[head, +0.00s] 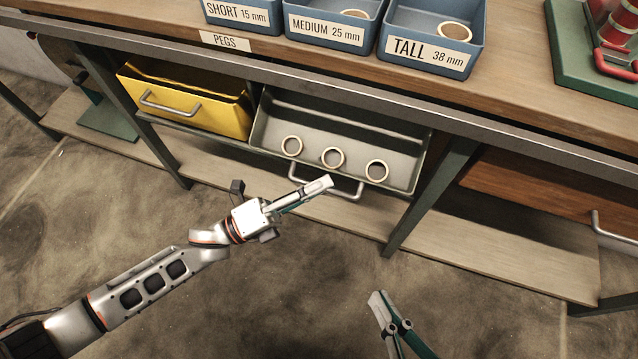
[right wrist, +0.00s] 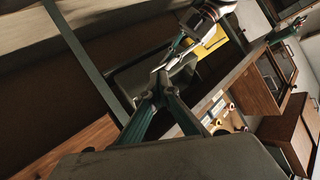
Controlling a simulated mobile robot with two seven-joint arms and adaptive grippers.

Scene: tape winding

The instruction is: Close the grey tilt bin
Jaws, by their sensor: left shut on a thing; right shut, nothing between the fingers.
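The grey tilt bin (head: 405,150) is tilted open under the bench in the head view, its open top facing me. Three pale rings (head: 332,158) lie in it along the front. Its bar handle (head: 352,193) is on the front face, below the rim. My left gripper (head: 325,184) is shut on the handle; its fingers hide part of the bar. My right gripper (head: 379,302) is shut and empty, well below and apart from the bin. In the right wrist view the closed fingertips (right wrist: 158,78) overlap the dark bin in the picture.
A yellow bin (head: 195,108) hangs directly left of the grey one. A green bench leg (head: 432,190) stands just right of it, then a wooden drawer (head: 560,190). Blue peg trays (head: 430,45) stand on the bench top above. A low shelf (head: 490,265) runs underneath.

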